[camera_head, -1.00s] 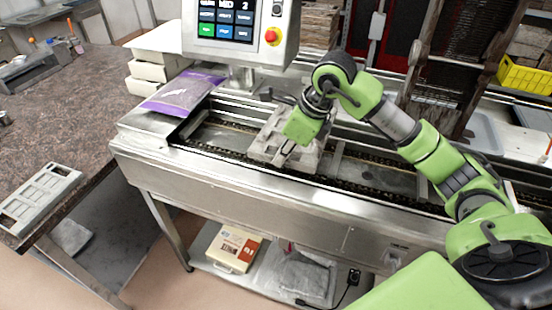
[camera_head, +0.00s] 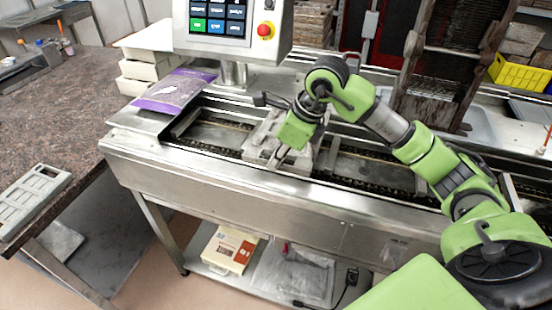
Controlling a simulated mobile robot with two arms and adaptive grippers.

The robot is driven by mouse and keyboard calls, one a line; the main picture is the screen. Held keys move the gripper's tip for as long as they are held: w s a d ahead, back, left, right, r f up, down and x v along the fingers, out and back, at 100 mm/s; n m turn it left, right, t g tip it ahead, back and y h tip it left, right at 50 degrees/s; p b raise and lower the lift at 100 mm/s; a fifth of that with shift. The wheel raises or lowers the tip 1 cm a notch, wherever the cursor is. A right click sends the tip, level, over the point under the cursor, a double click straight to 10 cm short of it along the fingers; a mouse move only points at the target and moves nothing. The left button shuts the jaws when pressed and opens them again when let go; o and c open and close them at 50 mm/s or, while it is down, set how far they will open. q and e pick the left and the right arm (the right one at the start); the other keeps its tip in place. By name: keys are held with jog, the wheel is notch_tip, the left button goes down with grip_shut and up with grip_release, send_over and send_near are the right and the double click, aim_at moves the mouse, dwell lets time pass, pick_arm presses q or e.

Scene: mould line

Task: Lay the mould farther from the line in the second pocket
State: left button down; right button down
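A pale grey mould (camera_head: 250,150) lies in the channel of the steel line (camera_head: 200,165), in the part left of a metal divider (camera_head: 332,155). My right gripper (camera_head: 277,158) points down over this mould at its front edge and hides part of it. The fingers are small, and I cannot tell whether they grip the mould. My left gripper is not in view.
A purple bag (camera_head: 172,90) lies on the line's left end, beside stacked white boxes (camera_head: 145,75). A control screen (camera_head: 220,18) stands behind the line. The channel right of the divider (camera_head: 375,170) looks empty. A dark rack (camera_head: 440,70) stands behind it.

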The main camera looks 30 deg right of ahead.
aim_at(278, 170)
jog(key=shift+f+b, duration=1.95)
jog(key=shift+f, duration=0.4)
jog(key=c, duration=2.2)
grip_release()
jog(key=v, duration=1.2)
